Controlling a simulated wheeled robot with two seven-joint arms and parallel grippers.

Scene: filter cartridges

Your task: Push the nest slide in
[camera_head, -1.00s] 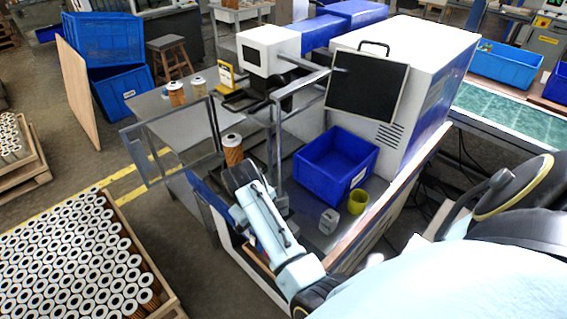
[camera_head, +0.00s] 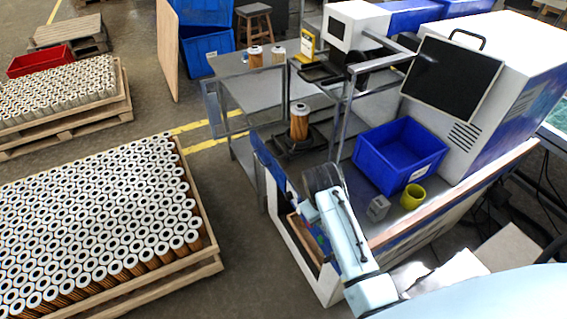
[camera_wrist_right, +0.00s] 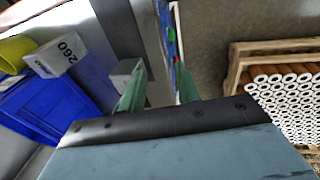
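The nest slide (camera_head: 291,147) is a dark plate at the left side of the workstation, beside the metal frame. An orange-brown filter cartridge (camera_head: 299,122) with a white top stands upright on it. My right arm comes in from the lower right. Its gripper (camera_head: 320,176) is in front of the slide, apart from it in the picture. In the right wrist view the two green fingers (camera_wrist_right: 160,92) are spread with nothing held between them; a grey metal edge lies beyond. The slide cannot be made out there. My left gripper is not in view.
A blue bin (camera_head: 372,167), a grey block (camera_head: 378,208) and a yellow cup (camera_head: 413,196) stand on the workstation right of my gripper. Metal frame posts (camera_head: 343,120) rise behind it. A pallet of cartridges (camera_head: 215,262) is on the floor at left.

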